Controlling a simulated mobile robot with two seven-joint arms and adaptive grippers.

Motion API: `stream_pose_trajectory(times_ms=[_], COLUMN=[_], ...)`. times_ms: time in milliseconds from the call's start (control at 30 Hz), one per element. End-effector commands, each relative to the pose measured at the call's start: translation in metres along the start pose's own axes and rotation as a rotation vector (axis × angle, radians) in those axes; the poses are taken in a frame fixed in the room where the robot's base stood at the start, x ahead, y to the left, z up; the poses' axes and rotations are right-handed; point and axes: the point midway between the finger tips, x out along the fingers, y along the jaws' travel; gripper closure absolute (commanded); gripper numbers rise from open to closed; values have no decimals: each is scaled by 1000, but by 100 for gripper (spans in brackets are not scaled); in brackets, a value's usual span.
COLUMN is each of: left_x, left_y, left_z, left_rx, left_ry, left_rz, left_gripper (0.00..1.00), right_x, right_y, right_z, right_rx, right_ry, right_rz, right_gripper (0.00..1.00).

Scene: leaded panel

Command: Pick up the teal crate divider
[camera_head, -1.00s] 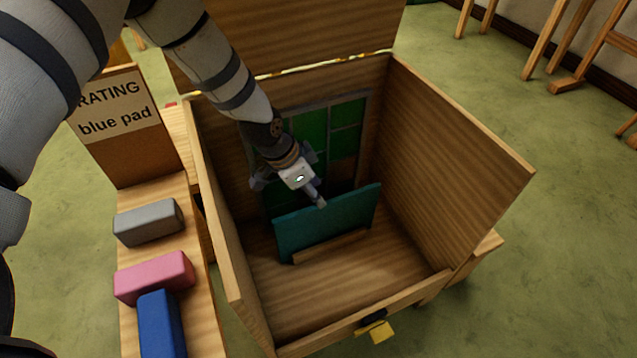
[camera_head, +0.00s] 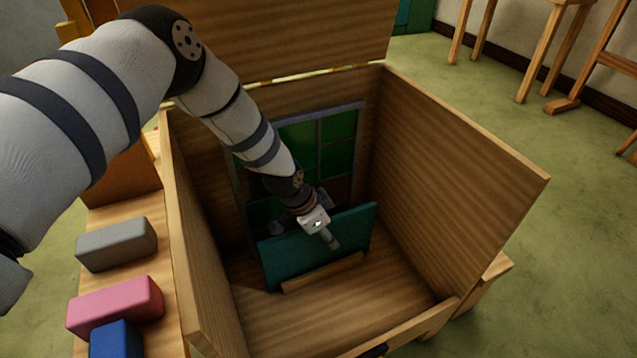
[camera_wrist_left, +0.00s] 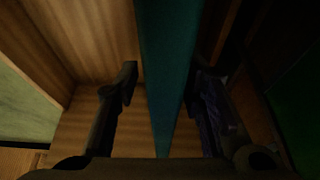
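The teal crate divider (camera_head: 290,260) stands upright in the open wooden crate (camera_head: 480,150), behind a low wooden strip (camera_head: 322,272) on the crate floor. My left gripper (camera_head: 326,233) is at the divider's top edge, with one finger showing on the near side. In the left wrist view the divider (camera_wrist_left: 168,60) runs between the two fingers of the open left gripper (camera_wrist_left: 163,80). A gap shows between the left-hand finger and the divider; the right-hand finger is close to it, and I cannot tell if it touches. My right gripper is not in view.
A green leaded panel (camera_head: 338,130) stands behind the divider inside the crate. The crate walls rise close around my left arm. Grey (camera_head: 117,243), pink (camera_head: 116,305) and blue (camera_head: 116,340) blocks lie on a wooden bench at left. The crate floor in front is clear.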

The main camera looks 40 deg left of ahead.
Motion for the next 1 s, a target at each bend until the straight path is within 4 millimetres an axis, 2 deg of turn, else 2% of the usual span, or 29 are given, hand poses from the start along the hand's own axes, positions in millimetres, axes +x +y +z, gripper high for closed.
stream_pose_trajectory(times_ms=[33, 133, 633, 767, 1000], left_x=[0, 0, -3, -19, -60], left_y=[0, 0, 0, -1, -1], left_z=[0, 1, -2, -9, -26], left_rx=[0, 0, 0, 1, 2], left_ry=[-1, -1, 1, 5, 6], left_rz=[0, 0, -1, -3, -3], left_gripper=[77, 100, 100, 100, 100], right_x=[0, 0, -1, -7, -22], right_y=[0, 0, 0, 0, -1], right_z=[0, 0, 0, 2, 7], right_rx=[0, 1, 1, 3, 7], right_ry=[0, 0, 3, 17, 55], right_rz=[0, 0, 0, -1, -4], right_gripper=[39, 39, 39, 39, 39])
